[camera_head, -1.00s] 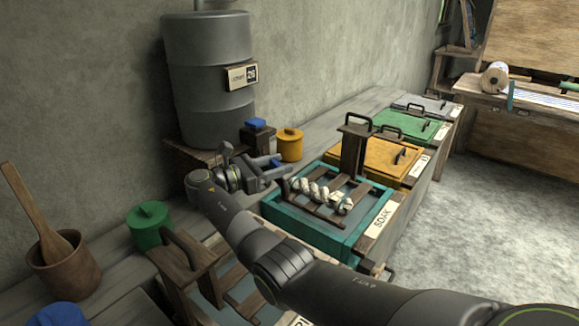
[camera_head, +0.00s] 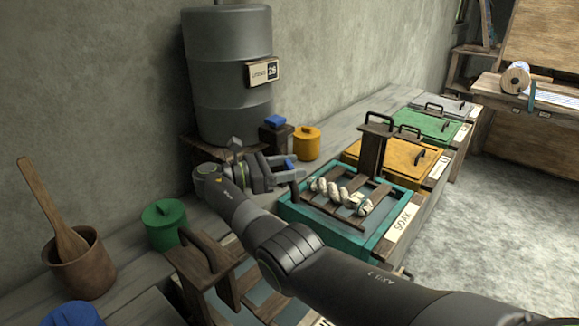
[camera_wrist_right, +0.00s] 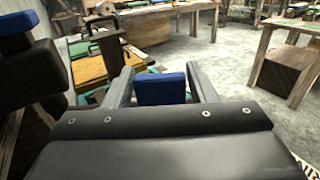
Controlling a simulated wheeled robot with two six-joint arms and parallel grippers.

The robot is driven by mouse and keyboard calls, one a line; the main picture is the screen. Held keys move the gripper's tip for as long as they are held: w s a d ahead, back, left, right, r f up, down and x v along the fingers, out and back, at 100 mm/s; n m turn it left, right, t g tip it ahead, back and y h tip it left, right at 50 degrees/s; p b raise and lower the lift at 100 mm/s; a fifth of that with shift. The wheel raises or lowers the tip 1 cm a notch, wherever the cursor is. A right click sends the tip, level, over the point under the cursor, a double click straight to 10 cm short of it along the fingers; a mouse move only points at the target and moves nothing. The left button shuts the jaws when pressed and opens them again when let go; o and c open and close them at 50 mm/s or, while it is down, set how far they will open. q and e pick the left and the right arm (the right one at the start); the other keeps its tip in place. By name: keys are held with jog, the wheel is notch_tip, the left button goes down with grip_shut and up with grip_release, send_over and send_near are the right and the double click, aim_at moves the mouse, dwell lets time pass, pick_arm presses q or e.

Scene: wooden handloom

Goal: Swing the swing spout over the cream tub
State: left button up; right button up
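My right gripper (camera_head: 292,168) is in front of the grey barrel (camera_head: 230,85). A small blue block (camera_head: 289,164), perhaps the spout's handle, is between its fingers. The right wrist view shows this blue block (camera_wrist_right: 160,88) at the fingertips, with a finger close on each side; I cannot tell whether they press on it. The rest of the spout is not clear behind the gripper. No tub is plainly cream; a tub at the bottom of the head view (camera_head: 232,278) is mostly hidden by my right arm. My left gripper is not in view.
The teal SOAK tub (camera_head: 340,232) carries a rack with a twisted white skein (camera_head: 340,195). A yellow canister (camera_head: 306,143) and a blue-capped dark block (camera_head: 276,137) stand behind the gripper. A green canister (camera_head: 165,226) and a mortar (camera_head: 83,265) stand left.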

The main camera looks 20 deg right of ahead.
jog(key=o, duration=0.3)
jog(key=shift+r, duration=0.15)
notch_tip(320, 180, up, 10)
jog(key=shift+f+p, duration=0.15)
jog(key=shift+p, duration=0.55)
